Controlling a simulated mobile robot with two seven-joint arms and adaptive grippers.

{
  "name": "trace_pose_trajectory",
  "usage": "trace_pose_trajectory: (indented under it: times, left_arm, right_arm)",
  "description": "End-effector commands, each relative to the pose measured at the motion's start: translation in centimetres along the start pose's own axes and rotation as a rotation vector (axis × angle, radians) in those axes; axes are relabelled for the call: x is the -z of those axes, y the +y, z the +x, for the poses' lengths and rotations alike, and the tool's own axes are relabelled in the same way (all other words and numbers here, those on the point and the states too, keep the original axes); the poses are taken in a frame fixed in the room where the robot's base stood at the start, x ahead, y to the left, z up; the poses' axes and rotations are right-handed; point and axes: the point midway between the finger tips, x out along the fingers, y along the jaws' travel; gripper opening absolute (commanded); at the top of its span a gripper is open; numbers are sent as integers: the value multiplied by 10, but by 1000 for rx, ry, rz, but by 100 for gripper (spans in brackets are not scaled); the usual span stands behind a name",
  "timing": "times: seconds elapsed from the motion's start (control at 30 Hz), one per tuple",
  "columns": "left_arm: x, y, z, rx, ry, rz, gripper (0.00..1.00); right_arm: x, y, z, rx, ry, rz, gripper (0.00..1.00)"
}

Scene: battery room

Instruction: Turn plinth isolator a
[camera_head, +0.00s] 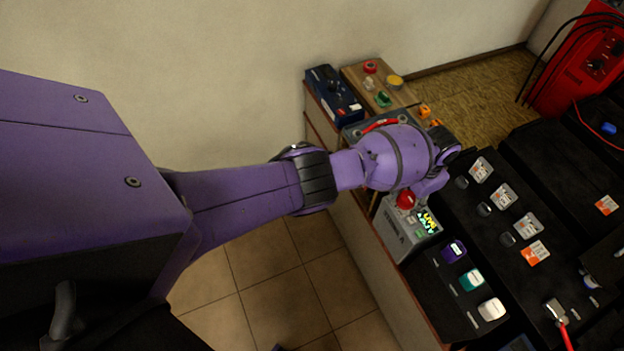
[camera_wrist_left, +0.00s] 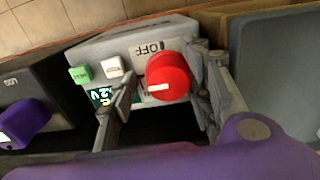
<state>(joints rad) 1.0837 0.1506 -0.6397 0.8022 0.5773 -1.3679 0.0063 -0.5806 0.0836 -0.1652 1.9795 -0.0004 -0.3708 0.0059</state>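The plinth isolator is a red round knob (camera_wrist_left: 168,77) on a grey box marked with an A (camera_head: 392,238). The knob also shows in the head view (camera_head: 405,199). Its white mark points left in the wrist view, with an OFF label above the knob. My left gripper (camera_wrist_left: 165,72) is open, one finger on each side of the knob. A gap shows at the left finger; whether the right finger touches cannot be told. In the head view my left arm covers part of the box, and the gripper (camera_head: 428,188) is partly hidden. My right gripper is not in view.
The box has a lit display (camera_head: 428,221), a green button (camera_wrist_left: 81,74) and a white button (camera_wrist_left: 113,66). Purple (camera_head: 454,251), teal and white-topped parts stand beside it on black. A blue unit (camera_head: 332,94) and wooden panel (camera_head: 358,74) stand behind. Black racks fill the right.

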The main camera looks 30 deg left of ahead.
Motion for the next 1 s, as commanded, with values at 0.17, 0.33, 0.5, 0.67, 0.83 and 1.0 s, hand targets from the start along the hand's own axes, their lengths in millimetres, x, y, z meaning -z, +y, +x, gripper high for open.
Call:
trace_pose_trajectory:
  times: [0.17, 0.33, 0.5, 0.67, 0.83, 1.0]
  left_arm:
    - [3, -2, -20, 3, 6, 2, 46]
    - [3, -1, -55, 2, 8, 3, 46]
    - [2, 0, -90, 1, 6, 2, 46]
    - [2, 1, -112, -1, 4, 2, 46]
    - [1, 1, -120, -1, 2, 1, 46]
    - [1, 1, -121, -1, 2, 1, 46]
  right_arm:
    - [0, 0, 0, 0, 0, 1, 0]
    - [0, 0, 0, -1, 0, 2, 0]
    - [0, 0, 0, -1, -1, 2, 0]
    - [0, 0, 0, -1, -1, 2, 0]
    - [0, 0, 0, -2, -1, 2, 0]
    - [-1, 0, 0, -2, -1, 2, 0]
